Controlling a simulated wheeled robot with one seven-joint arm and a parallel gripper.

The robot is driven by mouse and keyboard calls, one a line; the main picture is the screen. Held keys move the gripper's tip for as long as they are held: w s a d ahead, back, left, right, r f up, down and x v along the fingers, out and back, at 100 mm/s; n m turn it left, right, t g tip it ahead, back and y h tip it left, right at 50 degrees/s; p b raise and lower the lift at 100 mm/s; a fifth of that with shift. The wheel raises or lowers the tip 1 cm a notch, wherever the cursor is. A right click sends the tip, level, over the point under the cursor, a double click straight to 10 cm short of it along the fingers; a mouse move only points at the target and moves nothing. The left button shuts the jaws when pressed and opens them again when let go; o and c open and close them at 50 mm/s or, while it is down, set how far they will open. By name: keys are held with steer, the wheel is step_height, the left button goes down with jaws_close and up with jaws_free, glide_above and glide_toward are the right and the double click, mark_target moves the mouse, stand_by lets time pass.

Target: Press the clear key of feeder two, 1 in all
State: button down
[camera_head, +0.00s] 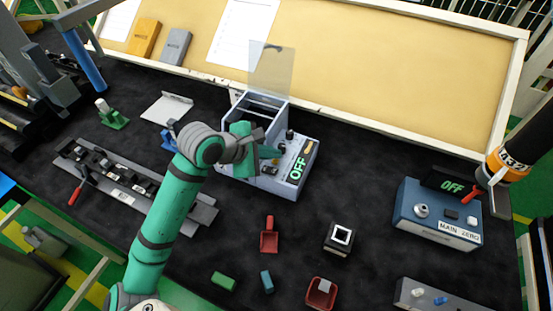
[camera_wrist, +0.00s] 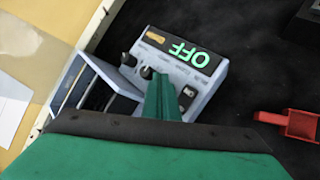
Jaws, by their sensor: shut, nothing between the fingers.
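A pale grey-blue feeder unit (camera_head: 303,150) stands at the table's middle, with a green OFF display, dark knobs, small keys and an open hopper with a clear raised lid. It also shows in the wrist view (camera_wrist: 205,88), its display upside down. No feeder number is readable, and I cannot tell which key is the clear key. My gripper (camera_head: 274,153) is shut and empty over the unit's control panel. In the wrist view my gripper (camera_wrist: 160,82) covers part of the panel, beside a dark knob and a black switch. I cannot tell whether the tips touch the panel.
A blue MAIN ZERO box (camera_head: 437,215) with its own OFF display stands at the right. A red scoop (camera_head: 269,238), a black-and-white block (camera_head: 339,237) and a red bin (camera_head: 321,292) lie in front. A grey clip rail (camera_head: 125,180) is at left.

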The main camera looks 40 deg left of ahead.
steer(key=shift+s+a, duration=0.15)
steer(key=shift+s, duration=0.05)
steer(key=shift+f, duration=0.5)
stand_by(0.6)
steer(key=shift+w+r, duration=0.1)
steer(key=shift+w, duration=0.05)
steer(key=shift+r, duration=0.7)
steer(key=shift+s+r, duration=0.15)
steer(key=shift+s, duration=0.05)
